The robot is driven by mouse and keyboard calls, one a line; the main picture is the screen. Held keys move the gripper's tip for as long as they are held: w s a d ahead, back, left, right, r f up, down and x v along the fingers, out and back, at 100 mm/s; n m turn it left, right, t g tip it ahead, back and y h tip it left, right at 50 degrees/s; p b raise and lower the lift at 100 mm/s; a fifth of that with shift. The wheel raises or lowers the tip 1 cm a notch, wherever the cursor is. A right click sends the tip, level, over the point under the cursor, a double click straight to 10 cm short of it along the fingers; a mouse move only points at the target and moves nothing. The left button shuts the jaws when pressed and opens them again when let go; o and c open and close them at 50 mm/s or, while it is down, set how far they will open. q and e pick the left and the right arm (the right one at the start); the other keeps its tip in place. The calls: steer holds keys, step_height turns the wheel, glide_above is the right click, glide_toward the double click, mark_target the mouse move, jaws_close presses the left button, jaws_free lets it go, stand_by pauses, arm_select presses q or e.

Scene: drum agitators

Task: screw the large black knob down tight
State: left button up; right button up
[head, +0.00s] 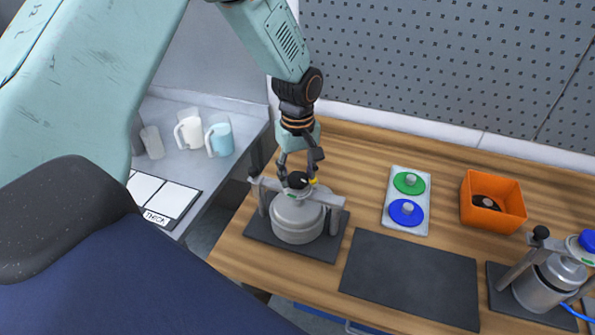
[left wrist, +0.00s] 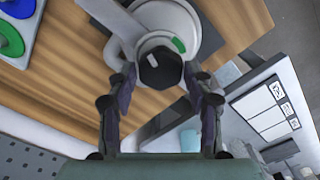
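My left gripper (head: 298,172) points down from above. Its two fingers (left wrist: 159,68) are spread on either side of the knob, close to it, with narrow gaps at the tips. I see no clear grip. My right gripper is in neither view.
The drum stands on a dark mat (head: 262,232). To the right are a plate with green and blue discs (head: 410,184), an empty dark mat (head: 400,280), an orange bin (head: 490,222) and a second drum (head: 545,285). Cups (head: 220,139) stand on a side table.

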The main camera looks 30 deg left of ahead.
arm_select(q)
steer(key=c, duration=0.7)
steer(key=shift+m, duration=0.4)
steer(key=m, duration=0.2)
steer(key=shift+m, duration=0.4)
steer(key=m, duration=0.3)
steer(key=shift+w+r+m, duration=0.1)
steer(key=shift+m, duration=0.2)
steer(key=m, duration=0.4)
steer(key=shift+d, duration=0.1)
steer(key=shift+w+m, duration=0.1)
steer(key=shift+m, duration=1.6)
